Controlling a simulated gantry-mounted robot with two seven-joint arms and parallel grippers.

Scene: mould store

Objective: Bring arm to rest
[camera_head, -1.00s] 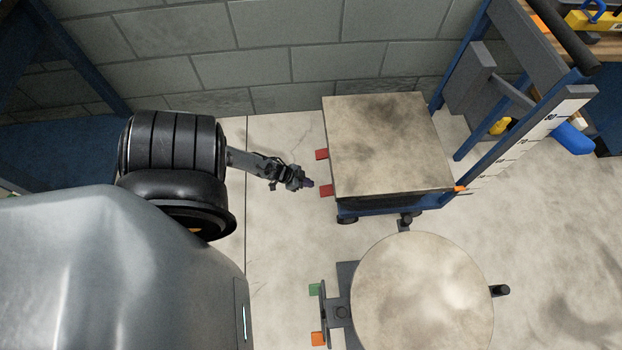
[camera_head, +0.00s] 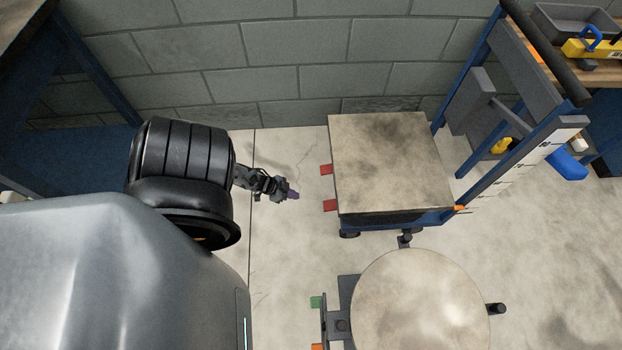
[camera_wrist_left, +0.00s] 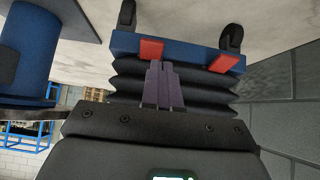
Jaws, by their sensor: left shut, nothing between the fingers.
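My left gripper (camera_head: 292,195) shows in the head view at the end of my left arm, left of the square-topped lift cart and apart from it. It is shut and empty. In the left wrist view its two purple-grey fingers (camera_wrist_left: 163,88) are together, in front of the cart's black bellows (camera_wrist_left: 205,88) and red pedals (camera_wrist_left: 150,50). My right gripper is not in view.
The square-topped lift cart (camera_head: 385,160) stands by the grey block wall (camera_head: 270,60). A round-topped stand (camera_head: 420,300) is nearer. A blue rack (camera_head: 520,150) with a scale is at the right. Pale floor (camera_head: 285,255) is clear between my body and the cart.

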